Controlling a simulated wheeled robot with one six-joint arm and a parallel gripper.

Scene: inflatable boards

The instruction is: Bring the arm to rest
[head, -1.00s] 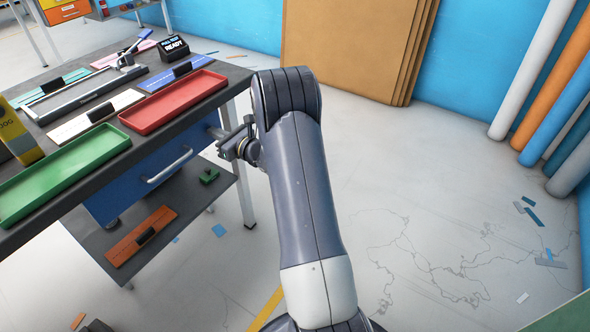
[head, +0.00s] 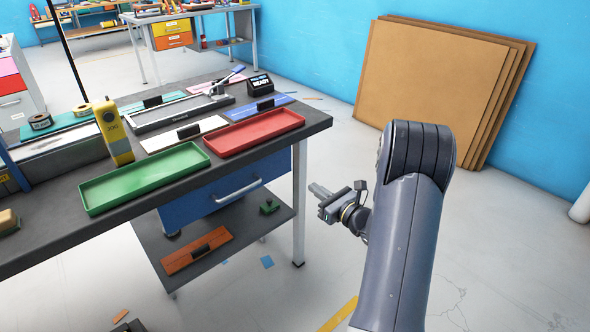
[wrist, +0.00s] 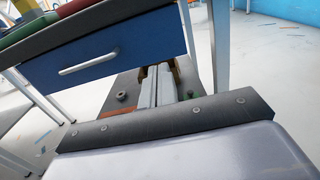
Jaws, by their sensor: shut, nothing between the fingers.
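My gripper (head: 321,190) shows in the head view to the right of the workbench, beside its front right leg and below the height of the top. It points left toward the bench. Its fingers are shut with nothing between them. My arm (head: 408,230) is folded, with its elbow high at the right of the head view. In the wrist view my gripper's fingers (wrist: 158,84) point toward the lower shelf and sit apart from the blue drawer.
The workbench (head: 311,122) carries a red tray (head: 254,133), a green tray (head: 145,178) and a yellow device (head: 114,133). Below are a blue drawer (head: 225,196) and a shelf with an orange board (head: 197,250). Brown panels (head: 430,75) lean on the blue wall.

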